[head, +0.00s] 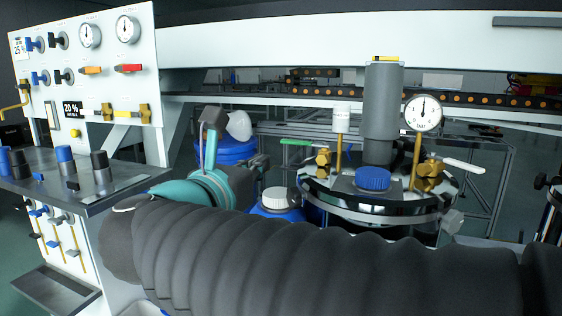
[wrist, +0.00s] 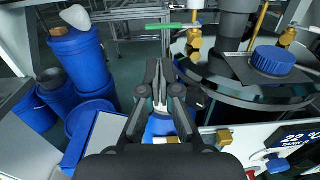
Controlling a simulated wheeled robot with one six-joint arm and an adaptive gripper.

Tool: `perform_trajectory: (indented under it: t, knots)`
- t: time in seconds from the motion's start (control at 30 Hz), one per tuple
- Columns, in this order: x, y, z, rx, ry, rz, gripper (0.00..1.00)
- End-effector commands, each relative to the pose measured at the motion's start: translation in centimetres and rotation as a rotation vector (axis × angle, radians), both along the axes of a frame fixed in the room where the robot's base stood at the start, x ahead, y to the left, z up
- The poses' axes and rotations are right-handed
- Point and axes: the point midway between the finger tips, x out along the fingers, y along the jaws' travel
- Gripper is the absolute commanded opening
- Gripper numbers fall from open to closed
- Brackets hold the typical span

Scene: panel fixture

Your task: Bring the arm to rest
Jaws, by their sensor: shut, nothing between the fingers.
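My gripper (wrist: 158,68) is in the middle of the wrist view, its two fingers together with nothing between them. In the head view my arm, in a dark ribbed sleeve, crosses the foreground, and its teal wrist is left of centre. The gripper is left of the metal vessel lid (head: 325,186), apart from its blue cap (head: 373,178). In the wrist view the lid's blue cap (wrist: 272,60) is to the right of the fingers. A blue container is partly hidden beneath the fingers in that view.
A white control panel (head: 100,55) with gauges and valves stands at the left, above a grey shelf (head: 120,188). The vessel carries a gauge (head: 423,113), brass valves and a grey column (head: 382,105). Blue barrels (wrist: 75,58) stand left of the fingers.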

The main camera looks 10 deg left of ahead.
Motion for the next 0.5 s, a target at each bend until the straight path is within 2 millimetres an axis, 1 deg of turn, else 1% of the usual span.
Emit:
perform_trajectory:
  t: [0.03,0.17,0.27,0.37,0.43,0.5]
  knots:
    - [-0.3,0.1,0.0,0.0,0.0,0.002,0.0]
    - [-0.7,0.2,0.0,-0.036,0.008,0.005,0.0]
    - [-0.5,1.6,-0.2,-0.13,0.031,0.068,0.0]
    - [-0.2,4.9,0.1,-0.302,0.017,0.21,0.0]
    - [-0.5,7.7,-0.1,-0.46,-0.014,0.329,0.0]
    - [-1.1,10.5,-0.6,-0.631,-0.061,0.451,0.0]
